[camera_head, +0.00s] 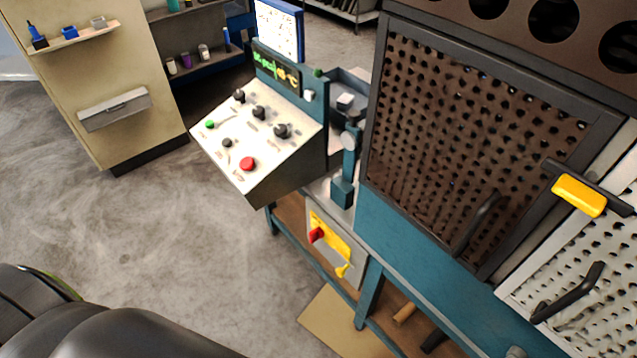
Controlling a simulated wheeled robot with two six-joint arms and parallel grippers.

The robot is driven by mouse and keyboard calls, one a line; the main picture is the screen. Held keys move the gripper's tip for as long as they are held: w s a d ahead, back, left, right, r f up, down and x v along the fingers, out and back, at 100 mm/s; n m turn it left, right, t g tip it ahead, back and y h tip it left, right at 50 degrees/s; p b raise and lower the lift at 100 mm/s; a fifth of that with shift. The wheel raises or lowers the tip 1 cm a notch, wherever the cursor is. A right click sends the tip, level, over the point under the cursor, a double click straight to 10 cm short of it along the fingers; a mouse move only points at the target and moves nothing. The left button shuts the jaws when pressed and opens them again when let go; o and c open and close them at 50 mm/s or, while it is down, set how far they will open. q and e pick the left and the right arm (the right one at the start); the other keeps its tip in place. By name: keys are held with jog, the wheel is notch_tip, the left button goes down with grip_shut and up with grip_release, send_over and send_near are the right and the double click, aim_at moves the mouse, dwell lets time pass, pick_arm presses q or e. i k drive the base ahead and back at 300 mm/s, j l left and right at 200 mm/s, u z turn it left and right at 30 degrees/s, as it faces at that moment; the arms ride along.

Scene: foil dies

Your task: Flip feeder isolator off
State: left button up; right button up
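A grey box (348,268) with a yellow plate (335,238) and a red rotary handle (316,234) is mounted low on the blue bench, below the sloped control console. It looks like an isolator switch, but no label is readable. A small yellow piece (342,270) sits at the plate's lower end. The handle's exact position is too small to tell. Neither of my grippers is in view, and nothing touches the box.
The console (260,135) carries several black knobs, a green button (210,124) and a red button (247,163). Perforated guard doors (470,130) and a yellow-gripped lever (579,195) fill the right. A beige cabinet (95,60) stands back left. Open concrete floor (180,240) lies left of the bench.

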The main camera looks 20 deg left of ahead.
aim_at(317, 234)
jog(key=u, duration=0.75)
